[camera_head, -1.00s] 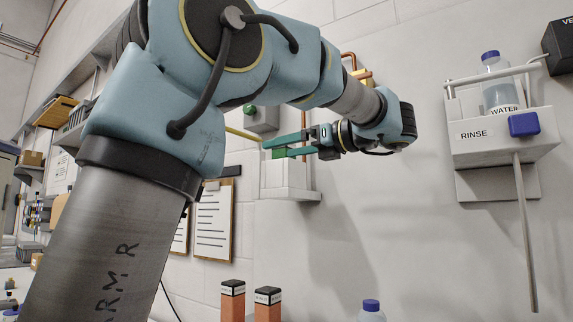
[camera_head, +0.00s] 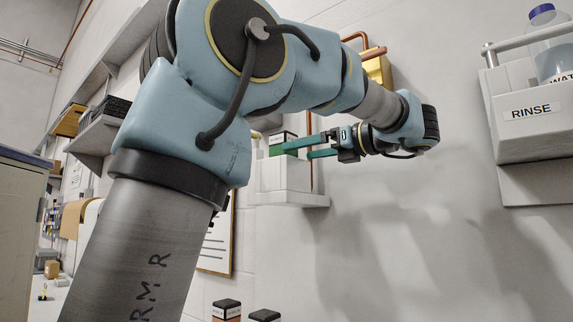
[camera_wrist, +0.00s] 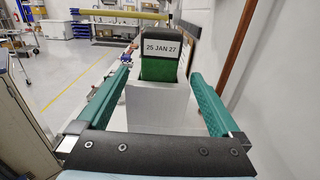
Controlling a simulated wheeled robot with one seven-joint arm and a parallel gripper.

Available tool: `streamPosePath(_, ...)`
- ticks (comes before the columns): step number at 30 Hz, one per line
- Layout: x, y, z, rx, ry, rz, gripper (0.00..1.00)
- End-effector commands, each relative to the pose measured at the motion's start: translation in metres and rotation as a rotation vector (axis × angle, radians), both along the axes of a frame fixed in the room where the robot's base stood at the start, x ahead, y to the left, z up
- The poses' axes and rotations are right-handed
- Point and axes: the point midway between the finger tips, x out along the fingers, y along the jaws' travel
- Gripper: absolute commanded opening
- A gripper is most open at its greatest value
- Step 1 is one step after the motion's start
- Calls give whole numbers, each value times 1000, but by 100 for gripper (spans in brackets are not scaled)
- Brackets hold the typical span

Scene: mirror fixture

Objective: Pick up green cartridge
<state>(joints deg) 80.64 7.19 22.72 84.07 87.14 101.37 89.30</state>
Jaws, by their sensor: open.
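The green cartridge (camera_wrist: 158,67) stands upright in a white wall holder (camera_wrist: 157,106) in the wrist view. Its black top carries a white label reading "25 JAN 27". My gripper (camera_wrist: 161,76) is open, with one teal finger on each side of the cartridge and a visible gap on both sides. In the head view the cartridge's dark top and pale label (camera_head: 283,138) show above the white holder (camera_head: 284,178). There my gripper's fingers (camera_head: 297,150) reach in from the right at the cartridge's height and partly hide it. Whether a finger touches it cannot be told.
A copper pipe (camera_wrist: 238,52) runs close beside the right finger. A yellow bar (camera_wrist: 118,14) crosses behind the cartridge. The white RINSE holder (camera_head: 537,117) with a bottle (camera_head: 551,50) is at the right wall. Dark-topped boxes (camera_head: 227,307) stand below.

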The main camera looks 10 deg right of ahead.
Motion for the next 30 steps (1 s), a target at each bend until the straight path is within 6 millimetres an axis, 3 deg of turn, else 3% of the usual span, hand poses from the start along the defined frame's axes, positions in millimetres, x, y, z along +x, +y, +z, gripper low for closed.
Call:
streamPosePath(3, 14, 15, 3, 0, 1, 3, 100)
streamPosePath(21, 64, 62, 2, 1, 1, 2, 100)
streamPosePath(30, 69, 66, 0, -1, 1, 0, 100)
